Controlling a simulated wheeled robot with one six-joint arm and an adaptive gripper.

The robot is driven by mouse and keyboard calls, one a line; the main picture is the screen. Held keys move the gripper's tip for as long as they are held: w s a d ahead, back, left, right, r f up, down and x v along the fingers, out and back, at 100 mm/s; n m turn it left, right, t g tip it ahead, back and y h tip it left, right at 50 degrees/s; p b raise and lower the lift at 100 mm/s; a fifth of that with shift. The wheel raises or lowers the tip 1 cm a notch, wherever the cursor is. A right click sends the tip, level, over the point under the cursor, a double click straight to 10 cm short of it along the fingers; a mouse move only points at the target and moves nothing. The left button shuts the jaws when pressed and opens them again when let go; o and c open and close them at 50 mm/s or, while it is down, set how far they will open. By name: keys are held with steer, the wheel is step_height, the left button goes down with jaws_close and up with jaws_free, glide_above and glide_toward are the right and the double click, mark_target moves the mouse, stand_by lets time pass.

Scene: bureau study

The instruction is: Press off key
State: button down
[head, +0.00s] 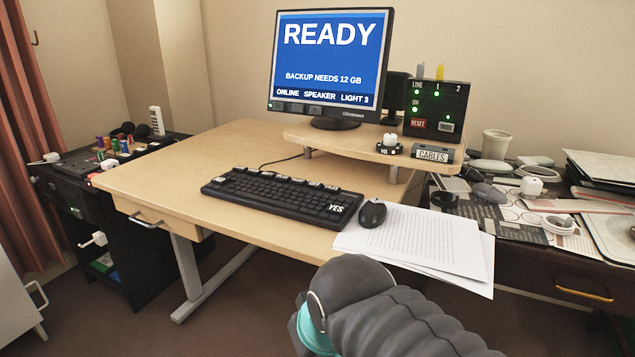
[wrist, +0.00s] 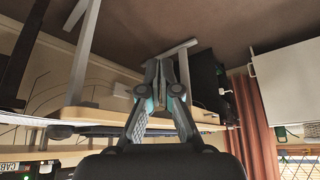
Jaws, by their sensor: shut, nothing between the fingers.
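The black keyboard (head: 275,195) lies on the wooden desk, with a row of white-labelled keys along its back edge (head: 283,178) and a YES key (head: 336,208) at its front right. The small labels are too small to read, so I cannot tell which key is the off key. The dark control box (head: 436,109) on the riser has green lights, a red RESET button (head: 418,122) and a pale button (head: 446,127) with an unreadable label. My gripper (wrist: 161,69) is shut and empty in the wrist view, apparently below desk height. The head view shows only my arm.
The monitor (head: 331,62) reads READY, BACKUP NEEDS 12 GB. A mouse (head: 373,214) and papers (head: 424,240) lie at the desk's right front. A cluttered side table (head: 560,285) stands right, a dark cabinet (head: 140,262) left. The desk's left front is clear.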

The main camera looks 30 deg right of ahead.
steer(key=w+d+r+m, duration=0.3)
steer(key=w+r, duration=0.4)
steer(key=w, duration=0.3)
step_height(320, 180, up, 11)
steer(key=m+t+h, duration=0.3)
steer(key=m, duration=0.6)
glide_above(316, 185)
steer(key=shift+w+p, duration=0.1)
steer(key=shift+p, duration=0.35)
steer(key=shift+f, duration=0.15)
step_height(316, 185, down, 9)
steer(key=b, duration=0.7)
steer(key=shift+f+b, duration=0.25)
steer(key=shift+b, duration=0.05)
